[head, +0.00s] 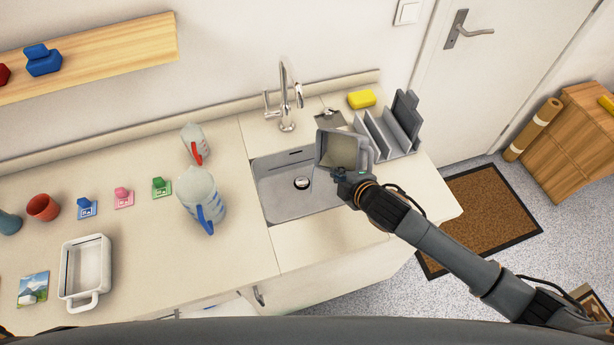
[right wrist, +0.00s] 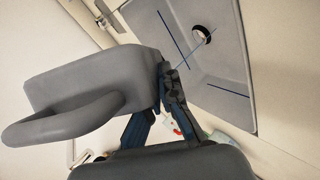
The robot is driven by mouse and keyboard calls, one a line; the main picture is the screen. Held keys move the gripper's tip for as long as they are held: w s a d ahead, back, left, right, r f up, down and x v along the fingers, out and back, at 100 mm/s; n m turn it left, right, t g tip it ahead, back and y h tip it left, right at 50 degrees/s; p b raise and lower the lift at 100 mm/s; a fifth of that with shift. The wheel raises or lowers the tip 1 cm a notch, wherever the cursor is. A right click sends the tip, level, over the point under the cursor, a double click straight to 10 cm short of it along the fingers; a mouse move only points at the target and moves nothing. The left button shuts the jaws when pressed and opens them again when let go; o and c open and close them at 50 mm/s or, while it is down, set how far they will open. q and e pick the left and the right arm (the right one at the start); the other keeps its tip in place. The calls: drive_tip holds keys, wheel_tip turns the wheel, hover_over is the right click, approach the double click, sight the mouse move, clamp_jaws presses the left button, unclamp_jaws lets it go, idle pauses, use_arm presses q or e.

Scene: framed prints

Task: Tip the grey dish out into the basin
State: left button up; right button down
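The grey dish (head: 324,147) is held up at the right side of the sink, tilted on its side with its open face toward the head camera; its inside looks beige. I cannot tell whether anything is in it. My right gripper (head: 352,180) is shut on the dish at its lower edge. In the right wrist view the dish (right wrist: 95,80) shows its outer side and a looped handle, with the gripper fingers (right wrist: 160,115) at its end. The grey basin (head: 275,200) lies left of and below the dish; its drain shows clear. My left gripper is not in view.
A faucet (head: 287,95) stands behind the basin. A grey rack (head: 385,140) and a yellow sponge (head: 361,99) are close to the dish. A large jug (head: 200,195) and a smaller jug (head: 194,143) stand left of the basin. A white dish (head: 84,270) is far left.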

drive_tip(key=shift+s+a+r+n+t+h+b, duration=0.2)
drive_tip(key=shift+n+t+h+b, duration=0.25)
drive_tip(key=shift+b, duration=0.45)
idle(0.4)
drive_tip(key=shift+s+a+n+t+h, duration=0.25)
drive_tip(key=shift+s+a+h, duration=0.1)
drive_tip(key=shift+a, duration=0.2)
idle(0.5)
